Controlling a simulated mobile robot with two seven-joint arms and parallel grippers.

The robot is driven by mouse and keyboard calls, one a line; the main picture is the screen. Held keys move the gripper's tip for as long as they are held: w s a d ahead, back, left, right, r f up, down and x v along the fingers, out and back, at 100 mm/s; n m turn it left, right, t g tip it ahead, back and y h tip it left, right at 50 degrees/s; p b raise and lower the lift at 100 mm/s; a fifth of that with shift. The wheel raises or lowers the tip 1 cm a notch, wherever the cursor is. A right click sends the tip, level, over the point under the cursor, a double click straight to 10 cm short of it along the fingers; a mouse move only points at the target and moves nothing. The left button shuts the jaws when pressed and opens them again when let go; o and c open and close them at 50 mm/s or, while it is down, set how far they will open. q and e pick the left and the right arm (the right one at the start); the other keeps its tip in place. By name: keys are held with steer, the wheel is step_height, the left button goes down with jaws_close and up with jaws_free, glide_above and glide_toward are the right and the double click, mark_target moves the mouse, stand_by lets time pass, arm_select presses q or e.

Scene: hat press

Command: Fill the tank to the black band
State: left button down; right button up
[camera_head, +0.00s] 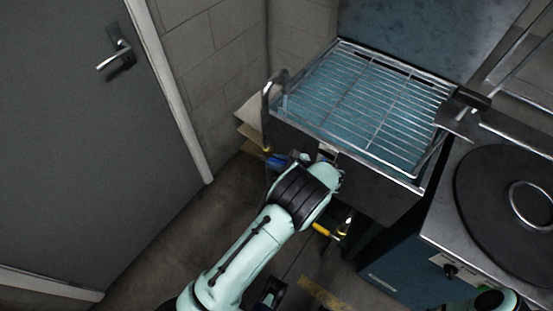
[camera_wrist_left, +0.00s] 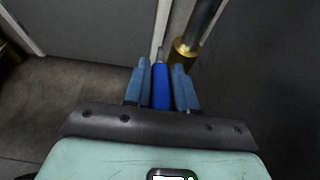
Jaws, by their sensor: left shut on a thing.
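The tank (camera_head: 390,200) is a metal basin with a wire rack (camera_head: 360,100) over bluish water or a bluish floor; I cannot tell which. I cannot make out a black band or a water level. A bent metal pipe (camera_head: 267,100) rises at its left corner. My left gripper (camera_wrist_left: 160,68) is shut on a bright blue lever (camera_wrist_left: 160,88), which lies between its two blue fingers. In the head view its tip (camera_head: 274,160) is below the tank's left corner, partly hidden by my arm. My right gripper is not in view.
A brass fitting (camera_wrist_left: 184,52) on a dark pipe stands just right of the lever. A yellow handle (camera_head: 325,230) is below the tank. A machine with a round black plate (camera_head: 505,190) stands at right. A grey door (camera_head: 90,150) is at left, with clear floor (camera_head: 180,235) between.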

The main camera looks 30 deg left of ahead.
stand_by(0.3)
arm_select(q)
steer(key=c, duration=1)
jaws_free()
steer(key=v, duration=1.3)
steer(key=shift+r+p, duration=0.25)
steer(key=shift+p, duration=0.15)
steer(key=shift+d, duration=0.15)
